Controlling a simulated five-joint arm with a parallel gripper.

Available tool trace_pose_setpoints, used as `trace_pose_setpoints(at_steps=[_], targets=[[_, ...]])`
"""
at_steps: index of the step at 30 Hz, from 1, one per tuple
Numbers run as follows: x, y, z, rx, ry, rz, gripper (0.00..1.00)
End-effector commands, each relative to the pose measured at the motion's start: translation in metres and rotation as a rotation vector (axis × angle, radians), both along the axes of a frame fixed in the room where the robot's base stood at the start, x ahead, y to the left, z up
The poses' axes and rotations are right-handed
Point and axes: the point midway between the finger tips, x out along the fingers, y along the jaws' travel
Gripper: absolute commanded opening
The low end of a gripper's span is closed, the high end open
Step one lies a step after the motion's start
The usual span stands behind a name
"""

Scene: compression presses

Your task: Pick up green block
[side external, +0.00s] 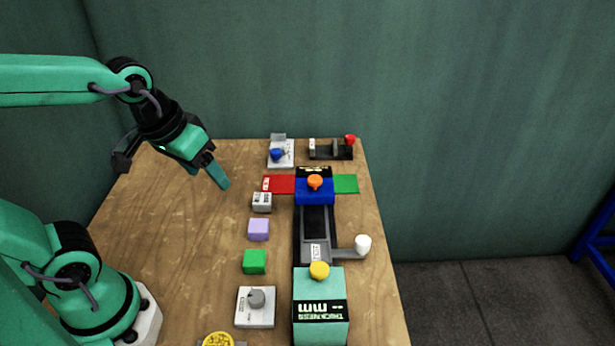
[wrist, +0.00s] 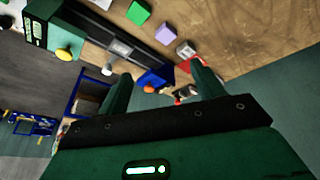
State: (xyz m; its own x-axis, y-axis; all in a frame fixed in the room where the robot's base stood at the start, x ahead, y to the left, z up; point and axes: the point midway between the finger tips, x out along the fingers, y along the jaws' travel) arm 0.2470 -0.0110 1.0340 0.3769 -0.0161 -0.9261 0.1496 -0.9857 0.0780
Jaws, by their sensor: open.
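The green block (side external: 254,262) sits on the wooden table in the side view, between the purple block (side external: 258,229) and a white dial box. It also shows near the top of the wrist view, as a green block (wrist: 138,12). My gripper (side external: 212,180) is raised above the far left part of the table, apart from the green block and holding nothing. In the wrist view its two fingers (wrist: 160,88) stand apart with a gap between them.
A grey block (side external: 262,202) stands beyond the purple one. Right of the blocks is a press with a blue part (side external: 315,192), a dark channel and a teal box (side external: 320,285). A dial box (side external: 255,306) stands nearer. The table's left part is clear.

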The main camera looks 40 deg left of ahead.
Motion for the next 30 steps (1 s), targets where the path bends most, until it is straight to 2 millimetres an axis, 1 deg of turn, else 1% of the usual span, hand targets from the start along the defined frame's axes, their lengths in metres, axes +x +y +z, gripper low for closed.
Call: trace_pose_setpoints(at_steps=[3,9,15,21,24,30], targets=[[0.011,-0.006,-0.016,-0.032,0.06,0.072,0.67],[0.026,-0.018,-0.043,-0.075,0.151,0.207,0.67],[0.037,-0.029,-0.075,-0.101,0.24,0.346,0.67],[0.044,-0.041,-0.108,-0.107,0.32,0.485,0.67],[0.046,-0.045,-0.121,-0.106,0.349,0.543,0.67],[0.047,-0.05,-0.136,-0.103,0.377,0.605,0.67]])
